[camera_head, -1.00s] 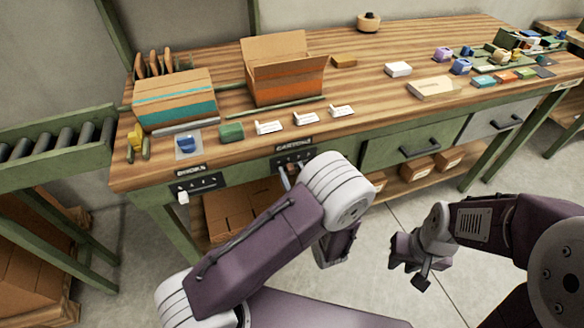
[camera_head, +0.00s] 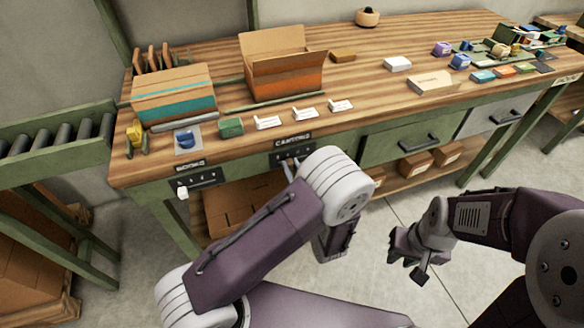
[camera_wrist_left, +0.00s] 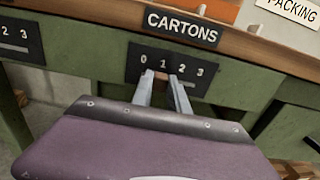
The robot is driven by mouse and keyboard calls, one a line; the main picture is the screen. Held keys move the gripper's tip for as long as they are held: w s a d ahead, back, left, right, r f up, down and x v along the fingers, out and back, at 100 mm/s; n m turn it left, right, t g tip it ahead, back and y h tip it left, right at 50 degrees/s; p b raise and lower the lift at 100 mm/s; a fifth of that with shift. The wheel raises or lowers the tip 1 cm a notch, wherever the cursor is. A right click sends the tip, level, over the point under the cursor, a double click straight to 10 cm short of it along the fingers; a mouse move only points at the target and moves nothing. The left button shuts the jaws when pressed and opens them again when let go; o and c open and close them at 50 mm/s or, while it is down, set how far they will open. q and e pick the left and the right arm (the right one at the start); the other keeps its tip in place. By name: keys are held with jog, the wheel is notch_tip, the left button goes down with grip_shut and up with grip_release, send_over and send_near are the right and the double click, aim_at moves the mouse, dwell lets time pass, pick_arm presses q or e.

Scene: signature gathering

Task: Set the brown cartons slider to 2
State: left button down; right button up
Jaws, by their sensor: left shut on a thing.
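The cartons slider panel (camera_wrist_left: 174,68), a dark plate marked 0 to 3, is on the green front of the bench under a CARTONS sign (camera_wrist_left: 181,28). The panel also shows in the head view (camera_head: 302,153). Its brown knob (camera_wrist_left: 161,76) sits below the 1 mark. My left gripper (camera_wrist_left: 163,80) is shut on the knob, with a finger on each side. In the head view, my left arm partly hides the gripper. My right gripper (camera_head: 412,262) hangs in front of the bench, away from the panel; its jaw state is unclear.
An open carton (camera_head: 285,78), a closed carton (camera_head: 174,97) and several white cards stand on the bench top. Drawers (camera_head: 404,146) are on the right.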

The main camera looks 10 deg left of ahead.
aim_at(298, 157)
dwell(0.8)
pick_arm(q)
jog(key=shift+w+d, duration=0.2)
jog(key=shift+d, duration=0.05)
jog(key=shift+w+d, duration=0.65)
jog(key=shift+d, duration=0.35)
jog(key=shift+w+d+f, duration=0.1)
jog(key=shift+w+d, duration=0.05)
jog(key=shift+d, duration=0.05)
jog(key=shift+a, duration=0.1)
jog(key=c, duration=1.3)
grip_release()
jog(key=shift+s+a, duration=0.15)
jog(key=shift+s, duration=0.05)
pick_arm(e)
jog(key=shift+w+d+r, duration=0.15)
jog(key=shift+w+d, duration=0.3)
jog(key=shift+d, duration=0.2)
